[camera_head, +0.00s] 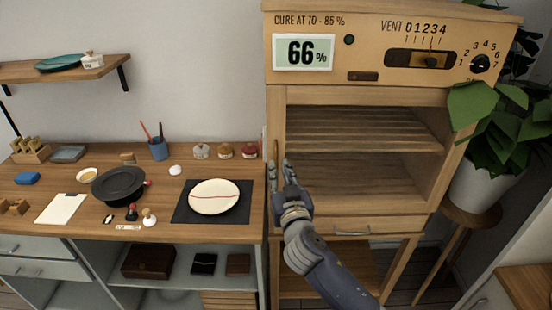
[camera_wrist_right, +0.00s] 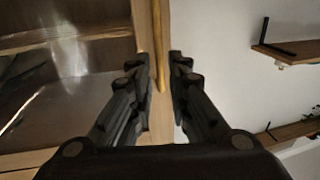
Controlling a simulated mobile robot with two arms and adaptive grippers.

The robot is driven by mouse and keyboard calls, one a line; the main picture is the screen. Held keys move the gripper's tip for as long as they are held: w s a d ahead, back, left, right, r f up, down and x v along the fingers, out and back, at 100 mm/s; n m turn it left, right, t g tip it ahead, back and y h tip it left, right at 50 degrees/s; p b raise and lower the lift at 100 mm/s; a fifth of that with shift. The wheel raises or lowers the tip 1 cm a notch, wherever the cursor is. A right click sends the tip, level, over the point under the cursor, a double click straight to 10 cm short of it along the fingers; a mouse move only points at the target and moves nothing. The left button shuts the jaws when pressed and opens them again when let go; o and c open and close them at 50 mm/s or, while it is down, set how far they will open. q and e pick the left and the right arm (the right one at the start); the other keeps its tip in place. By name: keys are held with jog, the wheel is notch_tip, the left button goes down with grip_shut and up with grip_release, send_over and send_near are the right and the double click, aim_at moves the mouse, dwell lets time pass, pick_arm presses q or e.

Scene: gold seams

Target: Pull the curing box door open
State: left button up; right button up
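The curing box (camera_head: 385,95) is a tall wooden cabinet with slatted shelves behind its front. Its display reads 66%. Its door appears shut; streaky reflections on the pane (camera_wrist_right: 75,85) show in the right wrist view. A thin upright wooden handle (camera_head: 276,149) runs along the door's left edge. My right gripper (camera_head: 281,166) is at the handle's lower part with its fingers pointing up. In the right wrist view the handle (camera_wrist_right: 160,55) lies between the two separated fingers (camera_wrist_right: 161,72), with gaps visible on both sides. My left gripper is not in view.
A wooden worktop (camera_head: 50,185) left of the box holds a plate with a red seam (camera_head: 214,197) on a dark mat, a black round dish (camera_head: 119,186) and small jars. A potted plant (camera_head: 485,185) on a stool stands close at the box's right.

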aim_at(276, 163)
jog(key=shift+w+a+p, duration=0.2)
jog(key=shift+w+a, duration=0.05)
jog(key=shift+w, duration=1.05)
jog(key=shift+w+a+p, duration=0.2)
jog(key=shift+w+a, duration=0.05)
jog(key=shift+w, duration=1.05)
grip_shut()
